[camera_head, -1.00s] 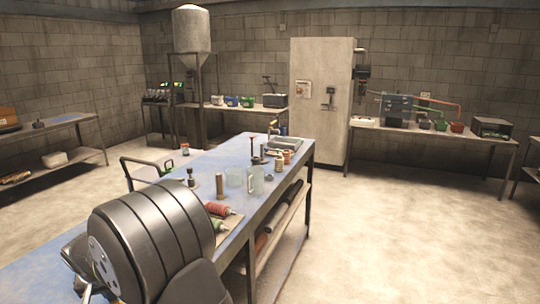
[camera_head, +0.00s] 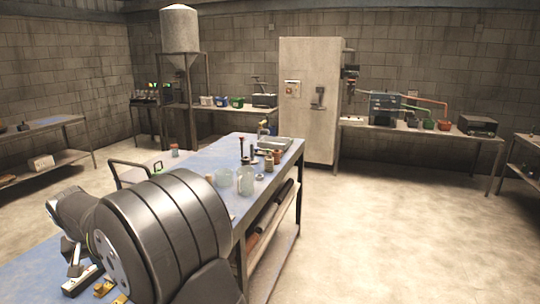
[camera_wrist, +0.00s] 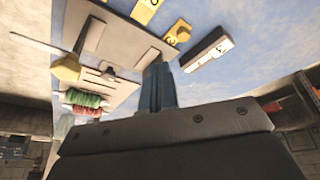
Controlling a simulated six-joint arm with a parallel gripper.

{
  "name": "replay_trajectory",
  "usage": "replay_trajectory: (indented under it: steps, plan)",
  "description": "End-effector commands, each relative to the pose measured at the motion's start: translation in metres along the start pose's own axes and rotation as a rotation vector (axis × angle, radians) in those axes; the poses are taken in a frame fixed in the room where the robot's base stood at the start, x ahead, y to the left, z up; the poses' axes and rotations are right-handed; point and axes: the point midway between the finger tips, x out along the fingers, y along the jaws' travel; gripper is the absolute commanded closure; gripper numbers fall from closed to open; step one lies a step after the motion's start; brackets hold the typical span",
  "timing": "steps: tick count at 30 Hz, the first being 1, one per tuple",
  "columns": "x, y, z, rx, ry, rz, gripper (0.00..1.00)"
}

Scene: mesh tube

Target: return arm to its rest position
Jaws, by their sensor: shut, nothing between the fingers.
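My gripper (camera_wrist: 158,85) is shut and empty in the wrist view, its narrow fingers above the blue tabletop and a tan board (camera_wrist: 115,52). No contact between the fingers and anything on the table can be made out. In the head view, my big dark arm joint fills the lower left and hides part of the blue workbench (camera_head: 205,158). The gripper's fingertips cannot be made out there.
The wrist view shows green and red rolls (camera_wrist: 85,100), a yellow block (camera_wrist: 145,10) and a black-and-white bar (camera_wrist: 207,48). Clear jars (camera_head: 245,180) and brown bottles stand on the bench's far half. The concrete floor (camera_head: 400,230) right of the bench is open.

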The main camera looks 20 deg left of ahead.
Motion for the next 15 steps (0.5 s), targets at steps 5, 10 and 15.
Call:
replay_trajectory:
  steps: [5, 10, 15]
  plan:
    - [-0.024, -0.006, 0.013, -0.188, 0.007, 0.023, 1.0]
    - [-0.045, -0.009, 0.026, -0.365, 0.009, 0.047, 1.0]
    - [-0.065, -0.011, 0.039, -0.538, 0.008, 0.072, 1.0]
